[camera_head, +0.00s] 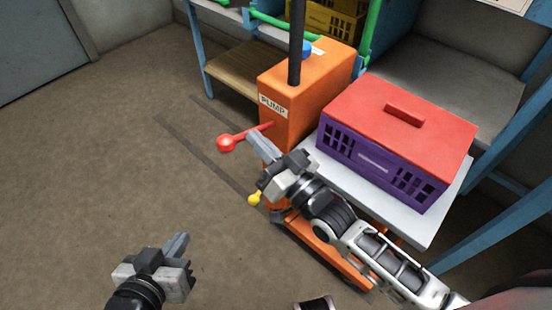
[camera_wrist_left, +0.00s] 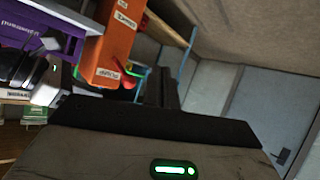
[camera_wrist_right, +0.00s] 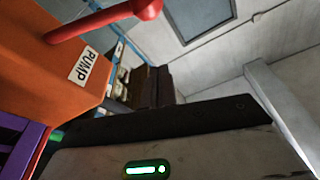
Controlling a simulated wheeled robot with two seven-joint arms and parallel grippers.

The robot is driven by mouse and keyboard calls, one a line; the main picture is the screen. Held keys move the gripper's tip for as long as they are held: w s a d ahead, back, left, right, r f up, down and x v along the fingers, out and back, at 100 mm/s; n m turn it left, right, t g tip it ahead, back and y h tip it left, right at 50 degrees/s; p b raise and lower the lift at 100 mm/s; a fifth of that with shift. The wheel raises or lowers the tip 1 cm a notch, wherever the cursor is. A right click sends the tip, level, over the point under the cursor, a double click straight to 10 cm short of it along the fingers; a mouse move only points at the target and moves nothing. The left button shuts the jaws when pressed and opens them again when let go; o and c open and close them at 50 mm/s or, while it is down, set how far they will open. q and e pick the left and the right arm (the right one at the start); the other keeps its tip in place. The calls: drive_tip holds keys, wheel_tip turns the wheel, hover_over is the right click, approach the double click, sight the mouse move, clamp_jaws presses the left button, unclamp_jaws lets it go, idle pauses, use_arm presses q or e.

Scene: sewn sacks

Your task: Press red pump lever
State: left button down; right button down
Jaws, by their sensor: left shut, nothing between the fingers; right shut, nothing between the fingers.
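The red pump lever (camera_head: 226,142) is a rod with a round knob, sticking out to the left from the orange pump (camera_head: 310,85) labelled PUMP. In the right wrist view the red lever (camera_wrist_right: 95,22) crosses the top left, above the fingers in the picture. My right gripper (camera_head: 257,142) is shut and empty, its fingertips close beside the lever near the pump's face; I cannot tell whether they touch. My left gripper (camera_head: 180,243) is shut and empty over the floor at lower left, apart from the pump. The lever shows small in the left wrist view (camera_wrist_left: 125,70).
A purple crate (camera_head: 375,165) with a red lid (camera_head: 400,115) sits on a grey platform (camera_head: 440,222) right of the pump. A yellow knob (camera_head: 254,199) is low beside my right gripper. Blue-framed shelving stands behind. The floor at left is clear.

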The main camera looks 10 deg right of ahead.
use_arm(q)
drive_tip(key=shift+w+d+f+g+b, duration=0.2)
drive_tip(key=shift+f+b, duration=0.15)
drive_tip(key=shift+f, duration=0.35)
drive_tip(key=shift+w+d+f+g+b, duration=0.1)
drive_tip(key=shift+f+g+b, duration=0.2)
drive_tip(key=shift+f, duration=0.35)
use_arm(e)
drive_tip(key=shift+w+a+f, duration=1.4)
drive_tip(key=shift+w+a, duration=0.05)
drive_tip(key=shift+a, duration=0.2)
use_arm(q)
drive_tip(key=shift+s, duration=0.1)
